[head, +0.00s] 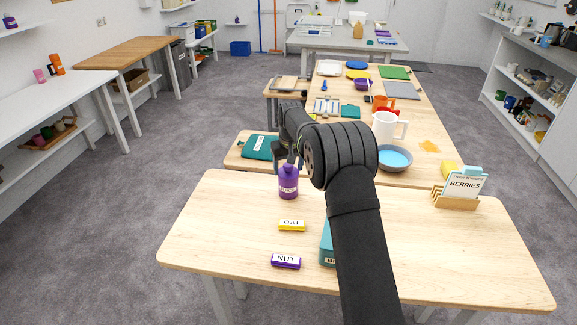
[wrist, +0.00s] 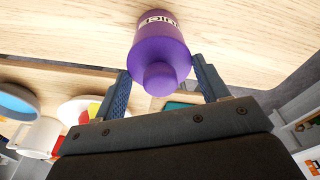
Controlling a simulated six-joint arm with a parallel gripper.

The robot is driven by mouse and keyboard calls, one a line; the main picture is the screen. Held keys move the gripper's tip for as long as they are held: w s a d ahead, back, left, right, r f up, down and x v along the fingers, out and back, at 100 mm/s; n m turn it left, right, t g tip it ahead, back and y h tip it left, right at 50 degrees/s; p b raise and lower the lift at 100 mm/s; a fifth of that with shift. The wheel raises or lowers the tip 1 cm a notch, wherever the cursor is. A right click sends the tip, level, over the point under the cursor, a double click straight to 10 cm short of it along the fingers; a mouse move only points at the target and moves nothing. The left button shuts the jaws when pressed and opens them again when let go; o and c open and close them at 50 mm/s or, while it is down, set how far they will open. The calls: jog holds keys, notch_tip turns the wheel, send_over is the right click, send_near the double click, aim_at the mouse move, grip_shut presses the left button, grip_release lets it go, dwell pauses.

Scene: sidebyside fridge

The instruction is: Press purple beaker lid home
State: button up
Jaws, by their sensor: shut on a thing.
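The purple beaker (head: 288,187), with a white label, stands upright near the far left part of the near table. Its purple lid (wrist: 160,58), with a rounded knob on top, shows in the wrist view, above the labelled body (wrist: 158,22). My gripper (head: 287,163) comes down over the beaker's top in the head view. In the wrist view my gripper (wrist: 160,66) has a finger on each side of the lid and is shut on it. I cannot tell whether a gap is left between lid and body.
A yellow OAT block (head: 292,225) and a purple NUT block (head: 286,261) lie nearer on the table. A teal box (head: 326,246) is partly hidden by my arm. A BERRIES card holder (head: 455,201) stands right. A blue bowl (head: 395,158) and white jug (head: 385,126) stand beyond.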

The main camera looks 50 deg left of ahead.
aim_at(290, 175)
jog(key=o, duration=0.9)
jog(key=shift+f, duration=0.1)
jog(key=r, duration=0.5)
jog(key=d+r, duration=0.1)
jog(key=r, duration=0.5)
jog(key=d+r, duration=0.1)
jog(key=r, duration=0.5)
jog(key=shift+s+r, duration=0.15)
jog(key=shift+s, duration=0.2)
jog(key=f, duration=0.5)
jog(key=a+f, duration=0.1)
jog(key=f, duration=0.5)
jog(key=a+f, duration=0.1)
jog(key=f, duration=0.5)
jog(key=shift+w+f, duration=0.15)
jog(key=shift+w, duration=0.2)
